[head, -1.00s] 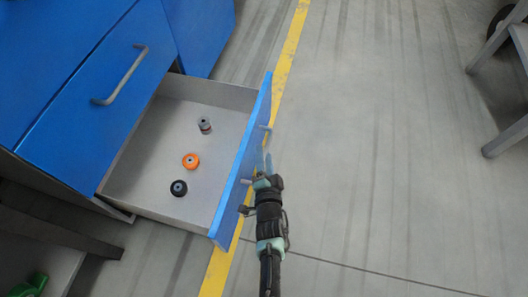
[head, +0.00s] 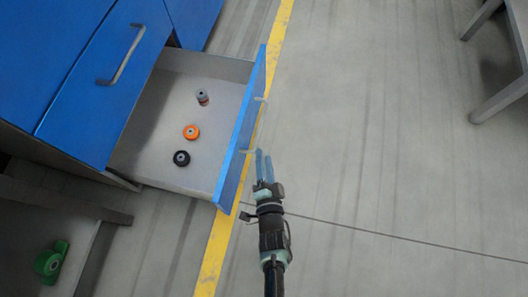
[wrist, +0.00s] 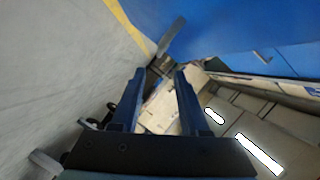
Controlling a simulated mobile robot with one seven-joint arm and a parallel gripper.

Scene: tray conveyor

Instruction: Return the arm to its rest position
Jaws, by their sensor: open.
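My gripper (head: 264,167) is in the head view, right of the open drawer's blue front and over the floor. Its two blue fingers are apart with nothing between them. The fingers lie close to the drawer's handle (head: 251,153); I cannot tell whether they touch. In the wrist view the gripper (wrist: 158,75) is open and empty, with a blue surface (wrist: 235,25) beyond it at the right.
The open drawer (head: 150,150) holds a grey-and-red piece (head: 202,97), an orange wheel (head: 191,132) and a black wheel (head: 181,158). A green object (head: 50,262) sits at lower left. A grey frame (head: 500,90) stands at upper right. Floor (head: 390,170) between is clear.

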